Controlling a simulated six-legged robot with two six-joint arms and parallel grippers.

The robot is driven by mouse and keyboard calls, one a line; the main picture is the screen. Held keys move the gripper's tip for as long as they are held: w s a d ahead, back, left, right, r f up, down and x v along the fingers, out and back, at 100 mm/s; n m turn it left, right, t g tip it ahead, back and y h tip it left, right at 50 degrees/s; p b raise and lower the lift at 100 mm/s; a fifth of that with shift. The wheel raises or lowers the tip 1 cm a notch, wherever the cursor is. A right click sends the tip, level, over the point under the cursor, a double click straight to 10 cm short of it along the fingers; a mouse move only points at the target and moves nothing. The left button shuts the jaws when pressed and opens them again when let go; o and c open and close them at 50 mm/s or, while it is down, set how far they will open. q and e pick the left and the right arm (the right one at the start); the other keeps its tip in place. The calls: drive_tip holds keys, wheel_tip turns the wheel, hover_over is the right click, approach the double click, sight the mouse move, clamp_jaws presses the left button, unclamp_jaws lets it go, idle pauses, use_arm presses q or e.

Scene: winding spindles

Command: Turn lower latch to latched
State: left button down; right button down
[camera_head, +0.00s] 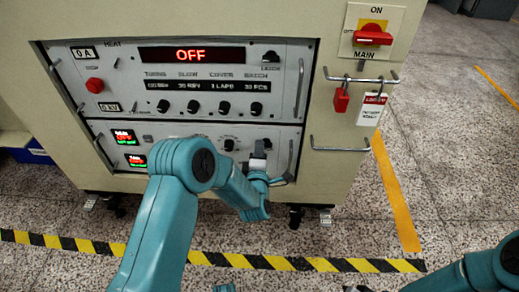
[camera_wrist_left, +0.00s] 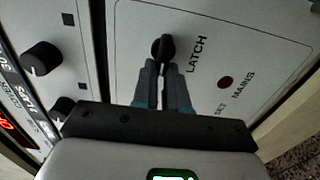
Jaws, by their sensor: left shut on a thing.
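The lower latch is a black knob (camera_wrist_left: 163,47) beside the word LATCH on a light grey panel in the left wrist view. My left gripper (camera_wrist_left: 161,72) has its fingers closed around the knob's near part. In the head view my left gripper (camera_head: 258,160) is at the right side of the lower panel (camera_head: 195,135), and it hides the knob there.
The upper panel's display (camera_head: 190,55) reads OFF. A red main switch (camera_head: 372,35), a red padlock (camera_head: 341,99) and a white tag (camera_head: 372,110) are at the cabinet's right. Metal handles (camera_head: 340,143) stick out nearby. Striped tape (camera_head: 300,263) crosses the floor.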

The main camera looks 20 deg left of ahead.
use_arm(q)
drive_tip(key=shift+d, duration=0.1)
idle(0.3)
drive_tip(key=c, duration=1.2)
unclamp_jaws()
drive_tip(key=shift+o, duration=0.2)
